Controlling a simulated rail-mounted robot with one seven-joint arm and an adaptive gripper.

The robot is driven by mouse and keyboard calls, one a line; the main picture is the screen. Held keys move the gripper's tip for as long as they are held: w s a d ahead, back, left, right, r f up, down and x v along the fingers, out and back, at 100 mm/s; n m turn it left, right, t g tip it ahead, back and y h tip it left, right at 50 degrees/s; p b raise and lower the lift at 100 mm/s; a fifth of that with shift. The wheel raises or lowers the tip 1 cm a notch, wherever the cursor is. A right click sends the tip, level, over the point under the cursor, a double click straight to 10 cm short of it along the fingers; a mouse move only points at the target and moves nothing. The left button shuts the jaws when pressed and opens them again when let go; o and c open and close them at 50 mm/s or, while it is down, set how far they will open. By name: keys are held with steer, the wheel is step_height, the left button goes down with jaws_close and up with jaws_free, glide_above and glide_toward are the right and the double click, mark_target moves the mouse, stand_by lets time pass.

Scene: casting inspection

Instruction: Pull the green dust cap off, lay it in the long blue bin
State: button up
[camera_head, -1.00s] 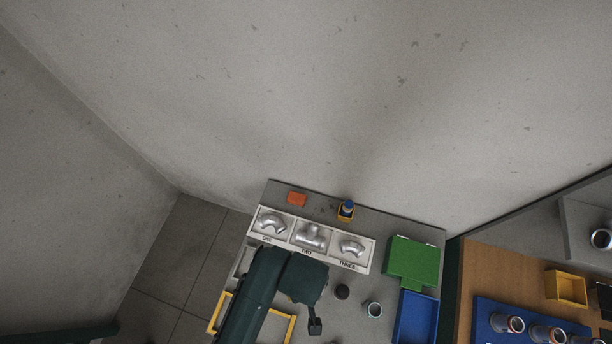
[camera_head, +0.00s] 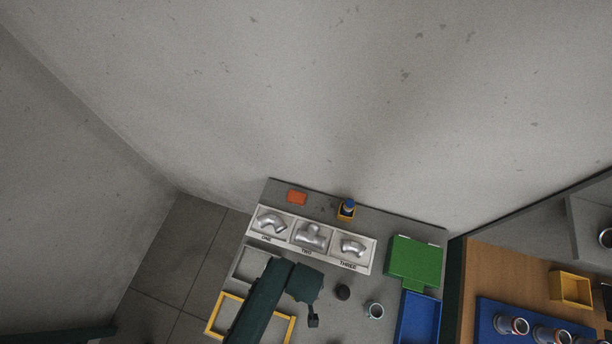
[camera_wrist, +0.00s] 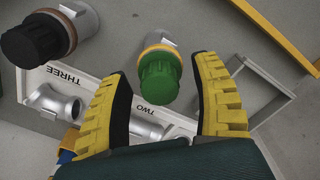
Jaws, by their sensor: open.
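The green dust cap (camera_wrist: 160,82) sits on the end of a grey pipe piece with a yellow-orange ring (camera_wrist: 160,50) in the wrist view. My gripper (camera_wrist: 162,68) is open, with one yellow-and-black finger on each side of the cap and visible gaps between. The cap does not show in the head view, where my dark arm covers part of the table. A blue bin (camera_head: 418,318) lies at the table's lower right in the head view, cut off by the picture's lower edge. It looks empty where visible.
A black-capped pipe (camera_wrist: 35,42) stands close by at the wrist view's upper left. A white tray of fittings (camera_head: 282,238), a green box (camera_head: 415,262), a grey cylinder (camera_head: 375,311), a yellow frame (camera_head: 222,318) and a grey frame (camera_head: 282,254) surround the work area.

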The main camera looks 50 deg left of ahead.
jaws_close()
steer(key=shift+r+p, duration=2)
steer(key=shift+p, duration=0.3)
step_height(320, 180, up, 4)
steer(key=p, duration=0.4)
steer(key=shift+p, duration=0.4)
steer(key=shift+d, duration=0.1)
